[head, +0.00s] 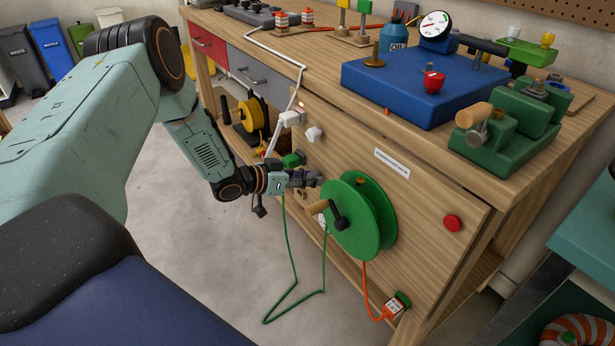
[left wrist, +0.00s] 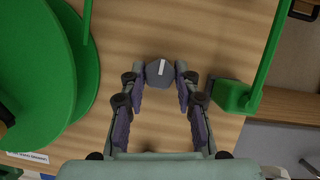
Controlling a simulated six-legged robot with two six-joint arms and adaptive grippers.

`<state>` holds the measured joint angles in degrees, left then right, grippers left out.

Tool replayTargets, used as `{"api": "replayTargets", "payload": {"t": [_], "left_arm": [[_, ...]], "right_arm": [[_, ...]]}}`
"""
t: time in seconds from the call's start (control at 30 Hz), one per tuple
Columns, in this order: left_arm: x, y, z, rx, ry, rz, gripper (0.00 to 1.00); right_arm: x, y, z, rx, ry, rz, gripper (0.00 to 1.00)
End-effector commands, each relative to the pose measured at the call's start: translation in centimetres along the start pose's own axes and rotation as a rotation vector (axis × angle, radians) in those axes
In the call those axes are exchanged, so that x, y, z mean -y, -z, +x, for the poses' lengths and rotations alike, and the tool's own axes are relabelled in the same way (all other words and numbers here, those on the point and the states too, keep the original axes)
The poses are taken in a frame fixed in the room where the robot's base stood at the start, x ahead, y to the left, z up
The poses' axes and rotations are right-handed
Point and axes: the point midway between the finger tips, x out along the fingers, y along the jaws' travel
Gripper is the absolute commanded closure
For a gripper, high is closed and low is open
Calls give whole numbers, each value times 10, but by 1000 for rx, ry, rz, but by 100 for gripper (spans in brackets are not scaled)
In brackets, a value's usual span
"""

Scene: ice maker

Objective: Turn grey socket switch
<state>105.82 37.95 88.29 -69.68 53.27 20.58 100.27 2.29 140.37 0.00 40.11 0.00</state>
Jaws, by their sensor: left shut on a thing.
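The grey socket switch (left wrist: 158,74) is a dark grey round knob with a white mark on the wooden panel, seen in the left wrist view. Its white mark stands nearly upright in that view, slightly tilted. My left gripper (left wrist: 160,92) has its two fingers around the knob, one on each side, and is shut on it. In the head view my left gripper (head: 308,178) is at the bench's front panel, just left of the green reel, and hides the knob. My right gripper is not in view.
A green cable reel (head: 375,222) with a handle is close beside the gripper. A green plug (head: 293,159) with a hanging green cable is on its other side. A red button (head: 452,223) sits farther right. White plugs (head: 291,118) and a yellow reel (head: 253,118) are farther left.

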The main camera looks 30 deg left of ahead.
Motion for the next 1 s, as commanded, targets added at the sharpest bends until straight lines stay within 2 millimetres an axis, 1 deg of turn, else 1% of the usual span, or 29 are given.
{"api": "replayTargets", "payload": {"t": [0.17,0.5,1.0], "left_arm": [[-2,2,-1,3,42,104,100],[-5,1,-1,2,162,392,100],[-8,-3,1,2,344,833,100]], "right_arm": [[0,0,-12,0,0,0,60],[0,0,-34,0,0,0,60],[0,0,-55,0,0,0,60]]}}
